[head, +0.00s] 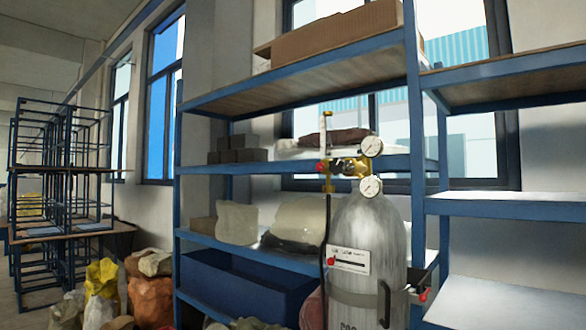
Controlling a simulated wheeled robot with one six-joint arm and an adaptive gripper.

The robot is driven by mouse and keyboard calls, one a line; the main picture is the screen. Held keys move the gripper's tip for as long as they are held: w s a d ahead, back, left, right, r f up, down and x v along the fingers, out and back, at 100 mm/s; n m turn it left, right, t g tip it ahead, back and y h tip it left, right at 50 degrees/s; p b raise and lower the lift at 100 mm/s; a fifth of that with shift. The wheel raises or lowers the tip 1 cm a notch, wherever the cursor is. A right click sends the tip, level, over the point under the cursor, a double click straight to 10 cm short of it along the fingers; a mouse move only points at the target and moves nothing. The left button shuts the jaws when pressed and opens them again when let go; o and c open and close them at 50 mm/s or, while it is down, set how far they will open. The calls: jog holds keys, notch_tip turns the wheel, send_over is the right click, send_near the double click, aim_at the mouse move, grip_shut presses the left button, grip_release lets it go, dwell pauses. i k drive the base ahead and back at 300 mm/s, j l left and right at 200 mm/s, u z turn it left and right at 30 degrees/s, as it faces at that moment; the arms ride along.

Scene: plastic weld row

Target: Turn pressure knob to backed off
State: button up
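A grey gas cylinder (367,245) stands upright in front of the blue shelving, right of the middle. On its top is a brass regulator (350,167) with two round white gauges, an upper one (371,146) and a lower one (370,187). A small red knob (322,168) sits at the left end of the regulator. I cannot tell from its look whether it is the pressure knob or how far it is turned. The needle readings are too small to read. A white label (348,262) with a red mark is on the cylinder's front. My gripper is not in view.
A dark hose (327,222) hangs down left of the cylinder. A dark bracket (365,298) with a red-tipped part (423,295) surrounds the cylinder's lower front. Shelves stand close behind; a blue bin (245,285) and filled sacks (150,290) are at lower left.

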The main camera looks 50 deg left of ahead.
aim_at(336, 166)
jog(key=u, duration=1.7)
